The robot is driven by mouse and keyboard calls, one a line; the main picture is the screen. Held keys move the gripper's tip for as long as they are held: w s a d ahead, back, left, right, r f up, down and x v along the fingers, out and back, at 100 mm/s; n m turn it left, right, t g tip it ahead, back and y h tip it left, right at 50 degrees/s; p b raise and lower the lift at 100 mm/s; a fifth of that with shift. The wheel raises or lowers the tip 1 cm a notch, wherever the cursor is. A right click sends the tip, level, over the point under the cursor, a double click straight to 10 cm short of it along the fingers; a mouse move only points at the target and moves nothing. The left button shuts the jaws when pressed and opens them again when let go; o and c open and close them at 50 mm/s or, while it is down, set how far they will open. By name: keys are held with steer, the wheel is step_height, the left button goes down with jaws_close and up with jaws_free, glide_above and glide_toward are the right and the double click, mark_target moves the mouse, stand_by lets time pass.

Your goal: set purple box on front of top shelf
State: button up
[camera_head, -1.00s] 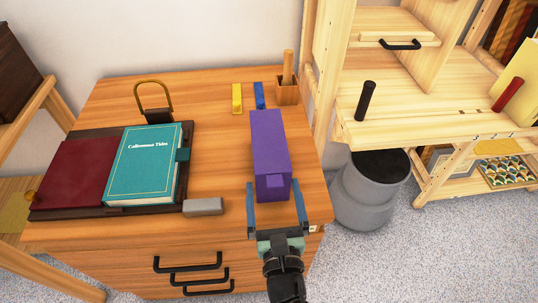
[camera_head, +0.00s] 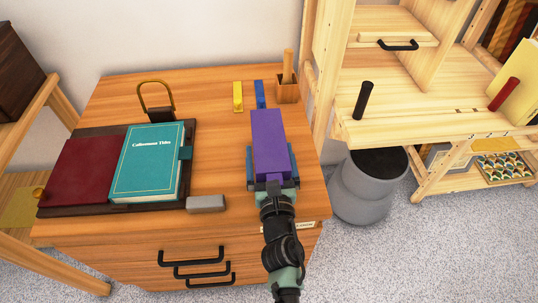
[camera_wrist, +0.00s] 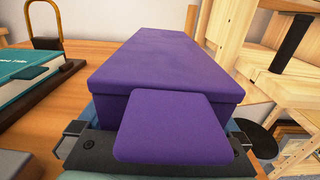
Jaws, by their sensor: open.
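The purple box (camera_head: 269,140) lies lengthwise on the right part of the wooden desk top. It fills the middle of the wrist view (camera_wrist: 165,70), its near end with a small purple tab facing me. My gripper (camera_head: 271,167) is open, with one finger along each side of the box's near part. In the wrist view the fingers are mostly hidden beside and below the box, so I cannot tell whether they touch it. The light wooden shelf unit (camera_head: 430,122) stands to the right of the desk; its upper parts run out of the head view.
Teal (camera_head: 150,160) and dark red (camera_head: 80,172) books lie on the left of the desk (camera_head: 215,110). A grey block (camera_head: 206,203) is near the front edge. Yellow (camera_head: 238,97) and blue (camera_head: 259,94) pieces and a wooden cup (camera_head: 287,92) stand behind the box. A grey bin (camera_head: 367,188) is right.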

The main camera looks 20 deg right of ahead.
steer(key=shift+c, duration=0.3)
jaws_close()
steer(key=shift+r, duration=0.15)
